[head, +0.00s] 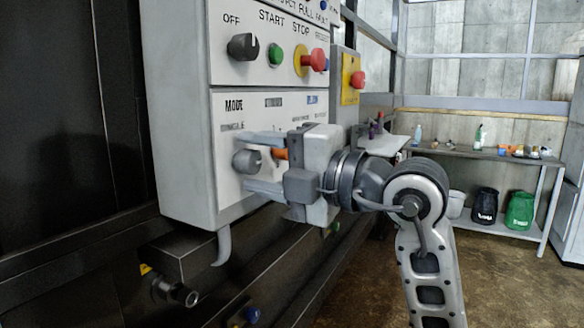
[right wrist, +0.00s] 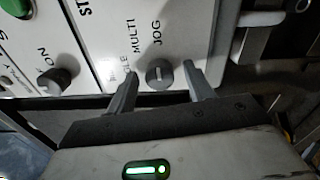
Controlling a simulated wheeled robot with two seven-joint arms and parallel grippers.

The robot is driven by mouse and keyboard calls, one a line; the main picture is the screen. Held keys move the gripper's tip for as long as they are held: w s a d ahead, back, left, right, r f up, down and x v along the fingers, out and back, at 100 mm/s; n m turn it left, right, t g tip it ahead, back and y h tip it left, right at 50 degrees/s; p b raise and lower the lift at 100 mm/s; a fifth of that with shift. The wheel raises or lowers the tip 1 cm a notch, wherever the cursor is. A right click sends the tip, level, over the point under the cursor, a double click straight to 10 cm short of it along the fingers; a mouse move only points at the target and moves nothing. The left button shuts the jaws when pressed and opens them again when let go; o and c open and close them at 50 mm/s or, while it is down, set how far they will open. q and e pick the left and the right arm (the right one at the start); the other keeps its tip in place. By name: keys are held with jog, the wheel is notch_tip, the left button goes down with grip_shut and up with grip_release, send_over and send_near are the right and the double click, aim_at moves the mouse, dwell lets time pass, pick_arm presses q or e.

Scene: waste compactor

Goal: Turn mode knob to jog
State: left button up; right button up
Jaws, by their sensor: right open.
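The mode knob (head: 246,161) is a round grey knob on the lower panel of the grey control box (head: 180,120), under the word MODE. My right gripper (head: 250,164) reaches in from the right, open, with one finger above the knob and one below it. In the right wrist view the knob (right wrist: 159,73) sits between the two open fingers (right wrist: 161,67), with a gap on each side. The label JOG is just above it there, with MULTI to its left. A light mark on the knob's face looks upright in that view. My left gripper is not in view.
The upper panel has a dark OFF knob (head: 242,46), a green START button (head: 275,55) and a red STOP button (head: 314,60). Another red button (head: 357,78) is on a yellow plate to the right. A bench (head: 470,152) with bottles stands far back.

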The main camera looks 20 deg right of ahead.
pick_arm(q)
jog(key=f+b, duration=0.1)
jog(key=b, duration=0.2)
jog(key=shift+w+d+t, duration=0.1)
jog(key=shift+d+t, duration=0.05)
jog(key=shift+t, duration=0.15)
pick_arm(e)
jog(key=v, duration=1.6)
